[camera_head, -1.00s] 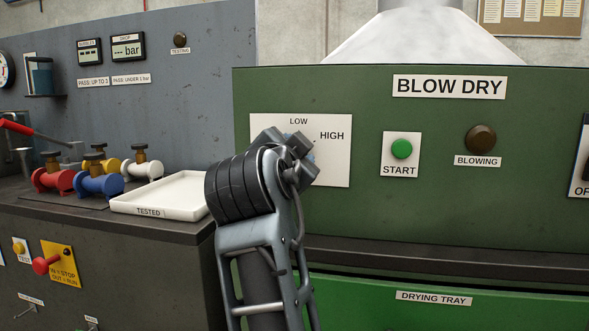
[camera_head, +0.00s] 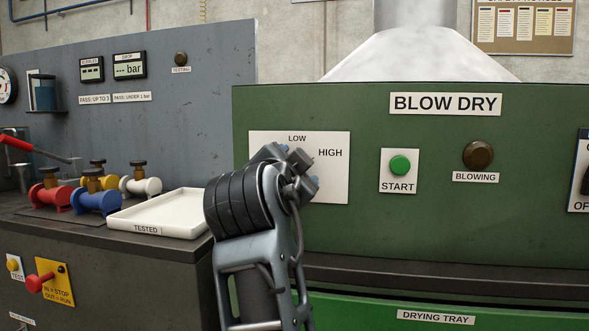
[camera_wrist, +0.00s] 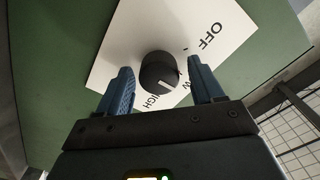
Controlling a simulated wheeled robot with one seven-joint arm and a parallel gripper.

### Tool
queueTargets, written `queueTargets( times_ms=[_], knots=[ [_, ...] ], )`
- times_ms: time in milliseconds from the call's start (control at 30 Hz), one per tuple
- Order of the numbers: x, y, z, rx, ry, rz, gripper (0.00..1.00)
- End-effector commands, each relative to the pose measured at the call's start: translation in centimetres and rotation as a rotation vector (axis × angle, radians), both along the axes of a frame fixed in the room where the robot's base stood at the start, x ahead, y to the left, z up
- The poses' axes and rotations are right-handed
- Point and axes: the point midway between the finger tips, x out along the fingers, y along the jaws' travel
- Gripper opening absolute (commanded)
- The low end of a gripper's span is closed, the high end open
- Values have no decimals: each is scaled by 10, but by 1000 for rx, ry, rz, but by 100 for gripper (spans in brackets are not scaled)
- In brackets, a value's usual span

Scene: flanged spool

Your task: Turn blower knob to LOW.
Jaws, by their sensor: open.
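The blower knob (camera_wrist: 158,72) is black and round with a white mark on its face. It sits on a white plate (camera_wrist: 135,45) that carries OFF, LOW and HIGH labels in the wrist view. The mark lies on the side facing LOW and HIGH; I cannot tell which one it points at. My gripper (camera_wrist: 160,76) is open, with one blue finger on each side of the knob and gaps visible. In the head view, the plate (camera_head: 335,185) shows LOW and HIGH on the green BLOW DRY panel (camera_head: 430,220). My wrist hides the knob and OFF there.
Right of the plate are a green START button (camera_head: 400,165) and a dark BLOWING lamp (camera_head: 478,154). At left, a white TESTED tray (camera_head: 160,226) and several coloured flanged spools stand on a dark bench. A ledge runs below the panel, above the green drying tray (camera_head: 350,306).

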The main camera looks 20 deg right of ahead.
Motion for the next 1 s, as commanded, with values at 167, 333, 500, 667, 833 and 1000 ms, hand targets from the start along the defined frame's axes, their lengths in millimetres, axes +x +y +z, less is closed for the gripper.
queueTargets(
  times_ms=[167,333,500,667,833,1000],
  knots=[
    [-2,3,-1,0,1,2,67],
    [-19,16,0,-2,1,4,67],
    [-42,32,-1,0,1,4,67],
    [-57,43,0,0,0,3,67],
    [-63,46,-1,0,0,0,67],
    [-63,46,-1,0,0,0,67]
  ],
)
